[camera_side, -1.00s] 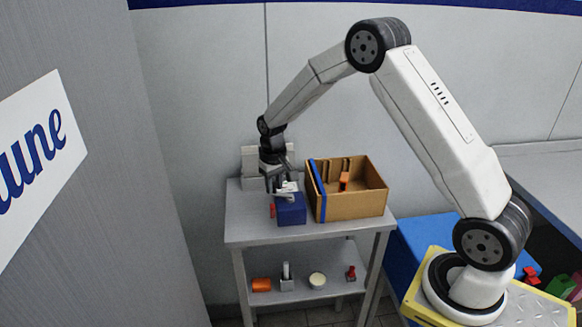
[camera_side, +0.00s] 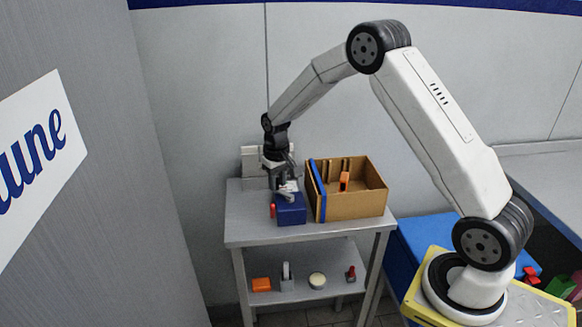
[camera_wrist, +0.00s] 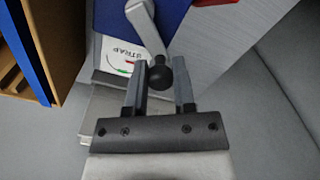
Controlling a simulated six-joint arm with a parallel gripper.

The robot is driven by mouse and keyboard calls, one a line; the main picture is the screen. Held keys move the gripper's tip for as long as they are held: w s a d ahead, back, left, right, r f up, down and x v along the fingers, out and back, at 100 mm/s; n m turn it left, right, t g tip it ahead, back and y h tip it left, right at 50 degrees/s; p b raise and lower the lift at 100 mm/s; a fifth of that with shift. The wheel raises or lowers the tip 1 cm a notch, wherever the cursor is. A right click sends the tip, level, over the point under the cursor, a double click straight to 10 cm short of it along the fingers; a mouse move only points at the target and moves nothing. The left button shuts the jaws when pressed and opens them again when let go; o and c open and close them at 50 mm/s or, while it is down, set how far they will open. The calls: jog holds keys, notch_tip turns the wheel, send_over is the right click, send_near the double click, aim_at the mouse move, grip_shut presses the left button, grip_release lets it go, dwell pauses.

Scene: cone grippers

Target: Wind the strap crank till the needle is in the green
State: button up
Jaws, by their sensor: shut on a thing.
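A blue box (camera_side: 291,214) sits on the upper shelf of the metal stand. In the wrist view its blue top (camera_wrist: 181,14) carries a grey crank arm (camera_wrist: 146,27) with a round black knob (camera_wrist: 160,75) at its end. My gripper (camera_wrist: 160,88) is shut on this knob, with one finger on each side of it. In the side view my gripper (camera_side: 287,188) is above the box. A white dial (camera_wrist: 117,53) marked STRAP shows beside the crank, with bits of green and red. Its needle cannot be read, as the dial is partly hidden.
An open cardboard box (camera_side: 350,207) with a blue edge and an orange item inside stands just right of the blue box. A red part (camera_side: 272,211) is at the box's left side. The lower shelf (camera_side: 325,291) holds several small items. The wall is close behind.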

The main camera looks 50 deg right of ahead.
jog(key=shift+s+d, duration=0.1)
jog(key=shift+d, duration=0.7)
jog(key=shift+s+d, duration=0.35)
jog(key=shift+d, duration=0.2)
jog(key=shift+s+d, duration=0.25)
jog(key=shift+d, duration=0.05)
jog(key=o, duration=0.9)
jog(key=shift+r, duration=0.15)
